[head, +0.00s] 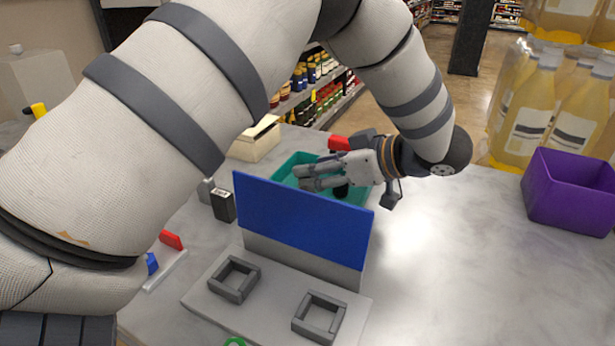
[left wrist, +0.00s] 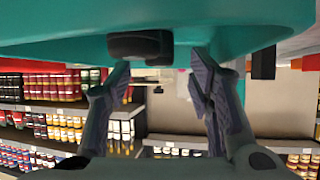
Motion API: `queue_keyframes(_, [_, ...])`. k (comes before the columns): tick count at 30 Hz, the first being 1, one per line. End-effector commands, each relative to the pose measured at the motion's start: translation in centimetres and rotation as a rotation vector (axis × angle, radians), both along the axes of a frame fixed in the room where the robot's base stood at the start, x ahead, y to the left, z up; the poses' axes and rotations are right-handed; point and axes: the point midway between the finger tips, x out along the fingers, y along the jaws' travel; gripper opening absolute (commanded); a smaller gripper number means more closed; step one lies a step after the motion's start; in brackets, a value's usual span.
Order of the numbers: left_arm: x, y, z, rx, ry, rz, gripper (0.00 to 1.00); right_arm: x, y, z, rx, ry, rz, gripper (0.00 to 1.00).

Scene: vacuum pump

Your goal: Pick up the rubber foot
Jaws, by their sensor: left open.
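A dark, rounded block that looks like the rubber foot (left wrist: 140,45) shows in the left wrist view against the teal tray (left wrist: 60,45). It lies just beyond my left fingertips, nearer the left finger. My left gripper (left wrist: 160,72) is open, with nothing seen between its fingers. In the head view the same left gripper (head: 308,178) reaches from the right over the teal tray (head: 290,166), behind the blue panel. In that view I cannot tell the foot apart from the dark parts around the gripper. My right gripper is not in view.
A blue upright panel (head: 300,217) stands in front of the tray on a grey base with two square frames (head: 234,279). A cream box (head: 256,140) and a small black box (head: 223,205) stand left. A purple bin (head: 570,190) is right. The table between is clear.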

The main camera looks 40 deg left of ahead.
Motion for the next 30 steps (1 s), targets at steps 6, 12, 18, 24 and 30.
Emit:
queue_keyframes(6, [-0.2, 1.9, -1.1, 0.001, 0.002, 0.0, 0.48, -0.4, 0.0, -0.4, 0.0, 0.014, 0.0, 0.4])
queue_keyframes(12, [-0.2, 1.8, -1.0, 0.0, 0.0, 0.0, 0.36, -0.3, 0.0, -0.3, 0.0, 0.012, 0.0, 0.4])
queue_keyframes(18, [-0.2, 1.8, -1.0, 0.0, 0.0, 0.0, 0.0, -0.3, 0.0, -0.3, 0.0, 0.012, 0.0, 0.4])
queue_keyframes(24, [-0.2, 1.8, -1.0, 0.0, 0.0, 0.0, 0.0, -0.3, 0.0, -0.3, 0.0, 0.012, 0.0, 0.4])
queue_keyframes(30, [-0.2, 1.8, 2.1, -0.001, -0.009, 0.001, 0.0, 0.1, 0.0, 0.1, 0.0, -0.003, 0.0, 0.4])
